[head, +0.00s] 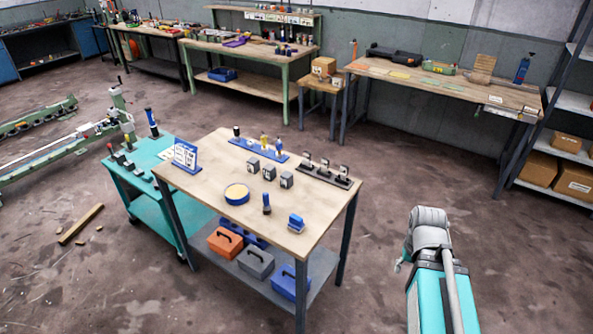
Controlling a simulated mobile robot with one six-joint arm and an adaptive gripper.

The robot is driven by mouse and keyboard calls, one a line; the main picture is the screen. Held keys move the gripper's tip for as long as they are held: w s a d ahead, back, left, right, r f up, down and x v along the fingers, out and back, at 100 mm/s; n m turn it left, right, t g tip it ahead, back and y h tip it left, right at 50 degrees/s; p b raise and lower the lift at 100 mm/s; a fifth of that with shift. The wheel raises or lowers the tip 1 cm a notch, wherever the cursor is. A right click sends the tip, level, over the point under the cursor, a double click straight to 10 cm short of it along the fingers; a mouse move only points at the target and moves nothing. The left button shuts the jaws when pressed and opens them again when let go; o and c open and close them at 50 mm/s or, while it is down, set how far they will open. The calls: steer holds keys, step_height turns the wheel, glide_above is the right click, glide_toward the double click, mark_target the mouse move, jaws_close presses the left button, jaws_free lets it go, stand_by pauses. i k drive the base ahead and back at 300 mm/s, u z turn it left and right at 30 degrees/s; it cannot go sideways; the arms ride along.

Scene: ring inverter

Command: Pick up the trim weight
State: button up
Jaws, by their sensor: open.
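No object is readably marked as the trim weight, so I cannot tell which one it is. Three small dark grey blocks with pale faces stand mid-table: a left block (253,164), a middle block (269,173) and a right block (287,180). They stand apart from one another on the wooden-topped table (215,162). A dark, blue-based upright piece (266,204) and a blue block-like item (296,223) are nearer the front. My arm is folded at the lower right, away from the table; my gripper's fingers cannot be made out.
A round yellow-topped blue dish (237,194), a blue rack (258,150), a dark rack (325,176) and a sign (186,155) share the tabletop. A teal cart (122,165) adjoins its left side. Floor (375,240) between table and arm is clear.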

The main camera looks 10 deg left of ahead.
mark_target(287, 177)
steer(key=i, duration=1)
steer(key=u, duration=0.05)
